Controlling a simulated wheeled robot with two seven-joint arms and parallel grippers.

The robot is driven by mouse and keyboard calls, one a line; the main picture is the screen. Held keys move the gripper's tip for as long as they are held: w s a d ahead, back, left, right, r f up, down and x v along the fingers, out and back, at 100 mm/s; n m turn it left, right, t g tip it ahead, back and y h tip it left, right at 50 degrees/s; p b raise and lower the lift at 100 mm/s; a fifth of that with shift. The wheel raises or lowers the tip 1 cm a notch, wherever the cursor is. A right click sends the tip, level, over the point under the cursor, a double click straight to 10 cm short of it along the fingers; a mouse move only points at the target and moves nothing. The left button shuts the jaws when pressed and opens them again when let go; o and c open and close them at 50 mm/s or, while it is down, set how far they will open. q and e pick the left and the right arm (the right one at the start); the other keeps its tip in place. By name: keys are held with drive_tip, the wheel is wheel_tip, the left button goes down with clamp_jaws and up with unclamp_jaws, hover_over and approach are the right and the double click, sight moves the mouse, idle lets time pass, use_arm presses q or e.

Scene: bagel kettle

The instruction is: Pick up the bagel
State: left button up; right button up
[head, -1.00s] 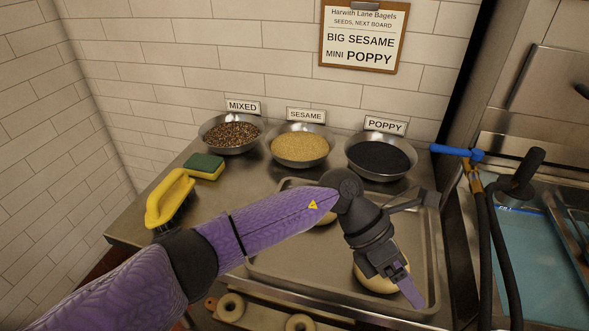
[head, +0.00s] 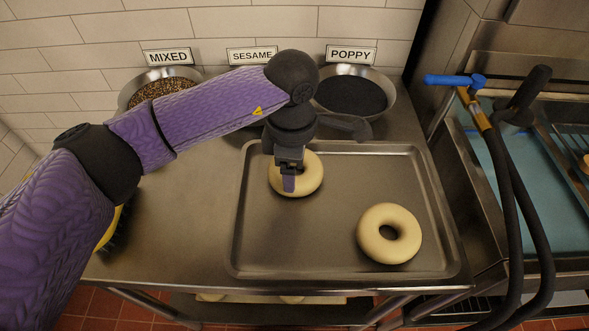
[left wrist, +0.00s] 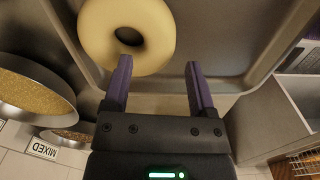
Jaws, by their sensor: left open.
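Two plain pale bagels lie on the metal tray (head: 330,262) in the head view. The back-left bagel (head: 312,171) is partly covered by my left gripper (head: 288,184); the front-right bagel (head: 372,241) lies clear of it. In the left wrist view one bagel (left wrist: 152,25) shows at the top, left of centre. There my left gripper (left wrist: 158,65) is open and empty, its left finger overlapping the bagel's near edge in the picture. I cannot tell whether it touches. My right gripper is not in view.
Behind the tray stand the poppy bowl (head: 350,93) and the mixed-seed bowl (head: 155,92), with labels; my arm hides most of the sesame bowl. At right are black hoses (head: 520,190) and a blue-handled valve (head: 455,80). The tray's front-left part is clear.

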use_arm(q)
wheel_tip(320, 180, down, 5)
drive_tip(key=shift+w+f+b, duration=0.1)
drive_tip(key=shift+b, duration=0.5)
drive_tip(key=shift+c, duration=0.8)
clamp_jaws()
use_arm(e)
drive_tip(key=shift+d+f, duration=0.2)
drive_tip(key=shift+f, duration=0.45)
use_arm(q)
wheel_tip(320, 180, up, 10)
drive_tip(key=shift+r+p, duration=0.1)
drive_tip(key=shift+p, duration=1.15)
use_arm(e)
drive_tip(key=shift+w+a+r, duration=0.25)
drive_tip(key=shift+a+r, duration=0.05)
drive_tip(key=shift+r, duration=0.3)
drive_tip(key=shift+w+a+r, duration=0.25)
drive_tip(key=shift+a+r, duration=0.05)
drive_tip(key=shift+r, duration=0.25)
